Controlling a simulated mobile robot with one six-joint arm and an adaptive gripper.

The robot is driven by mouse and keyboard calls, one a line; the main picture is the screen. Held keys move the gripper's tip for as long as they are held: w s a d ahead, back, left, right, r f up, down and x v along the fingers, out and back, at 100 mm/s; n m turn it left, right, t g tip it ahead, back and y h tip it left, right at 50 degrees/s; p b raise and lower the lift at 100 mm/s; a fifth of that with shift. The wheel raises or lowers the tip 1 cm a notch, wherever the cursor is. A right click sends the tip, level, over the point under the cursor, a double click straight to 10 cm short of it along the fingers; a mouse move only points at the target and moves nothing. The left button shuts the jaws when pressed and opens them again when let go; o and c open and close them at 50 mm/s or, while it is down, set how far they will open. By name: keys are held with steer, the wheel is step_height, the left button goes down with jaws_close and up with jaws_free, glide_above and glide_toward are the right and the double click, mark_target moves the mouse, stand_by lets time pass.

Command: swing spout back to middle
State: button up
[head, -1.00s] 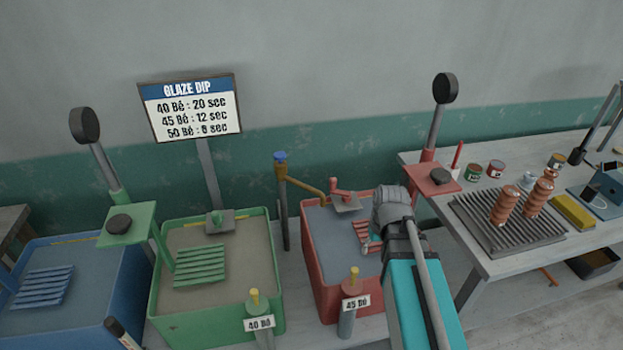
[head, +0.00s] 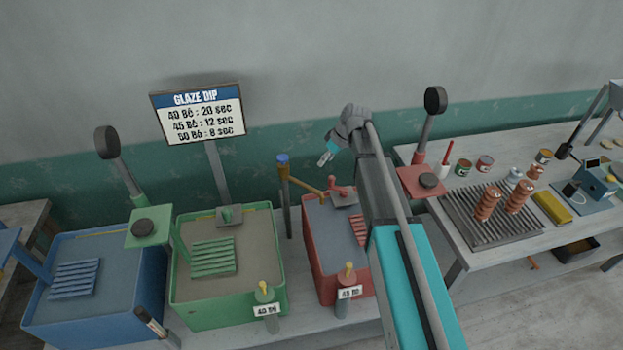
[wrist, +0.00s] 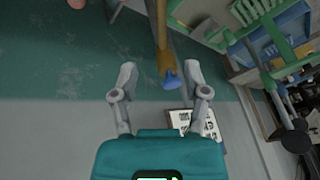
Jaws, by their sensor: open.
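The spout is a brass pipe arm (head: 306,184) on an upright post (head: 284,195) with a blue cap (head: 283,159), standing between the green and red tubs. The spout arm points right, its end reaching the red tub (head: 312,245). My gripper (head: 323,160) is open and empty, raised above the spout arm and right of the blue cap. In the wrist view, the post (wrist: 162,50) and blue cap (wrist: 171,80) appear between my open fingers (wrist: 160,68), beyond them; I see no contact.
The green tub (head: 180,300) and blue tub (head: 60,335) stand to the left. A glaze sign (head: 200,115) rises behind the green tub. The wall is behind the spout.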

steer(key=shift+f, duration=0.1)
stand_by(0.4)
steer(key=b+x, duration=1.2)
steer(key=x, duration=0.1)
steer(key=shift+a+f+b, duration=0.15)
steer(key=shift+f+b, duration=0.1)
steer(key=shift+b, duration=0.05)
stand_by(0.3)
stand_by(0.4)
jaws_close()
steer(key=shift+d, duration=0.25)
steer(key=shift+a, duration=0.15)
